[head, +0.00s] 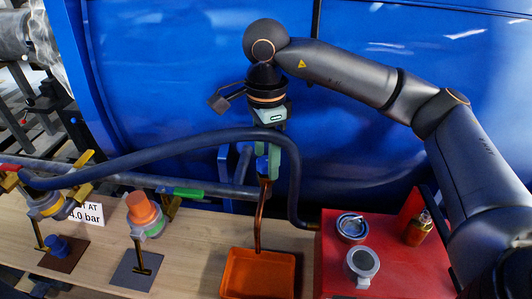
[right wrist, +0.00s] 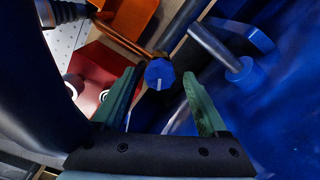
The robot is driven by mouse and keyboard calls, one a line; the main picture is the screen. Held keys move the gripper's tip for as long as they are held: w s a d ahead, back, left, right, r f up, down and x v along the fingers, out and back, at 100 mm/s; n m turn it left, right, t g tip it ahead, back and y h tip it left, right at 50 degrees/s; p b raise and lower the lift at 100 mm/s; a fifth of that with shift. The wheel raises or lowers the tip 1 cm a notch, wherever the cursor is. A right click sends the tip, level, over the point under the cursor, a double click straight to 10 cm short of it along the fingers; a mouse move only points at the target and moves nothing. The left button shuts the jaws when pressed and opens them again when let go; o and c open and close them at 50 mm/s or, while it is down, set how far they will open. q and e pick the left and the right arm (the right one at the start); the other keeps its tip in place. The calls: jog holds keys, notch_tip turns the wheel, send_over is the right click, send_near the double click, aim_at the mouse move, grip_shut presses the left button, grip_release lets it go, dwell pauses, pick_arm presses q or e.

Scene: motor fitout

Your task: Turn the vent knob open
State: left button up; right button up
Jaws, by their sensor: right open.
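The vent knob (right wrist: 159,74) is a small blue faceted knob with a white line on its face, seen in the right wrist view. It also shows in the head view (head: 262,164) as a blue patch at the fingers, mostly hidden. My right gripper (right wrist: 162,76) is open, its green fingers on either side of the knob near their tips. In the head view the right gripper (head: 272,168) points down at the pipework. My left gripper is not in view.
A copper tube (head: 259,215) drops towards an orange tray (head: 229,290) on the wooden bench. A dark hose (head: 150,152) arches across. A red surface (head: 333,270) with round fittings stands right, a blue tank (head: 380,140) behind. A pressure sign (head: 92,211) and valves stand left.

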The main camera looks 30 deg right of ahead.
aim_at(266, 161)
jog(key=shift+r, duration=0.1)
pick_arm(q)
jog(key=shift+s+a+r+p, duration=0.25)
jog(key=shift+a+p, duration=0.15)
jog(key=shift+p, duration=0.15)
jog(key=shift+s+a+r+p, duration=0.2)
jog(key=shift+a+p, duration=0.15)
jog(key=shift+p, duration=0.2)
pick_arm(e)
notch_tip(266, 161, up, 12)
jog(key=shift+r, duration=0.15)
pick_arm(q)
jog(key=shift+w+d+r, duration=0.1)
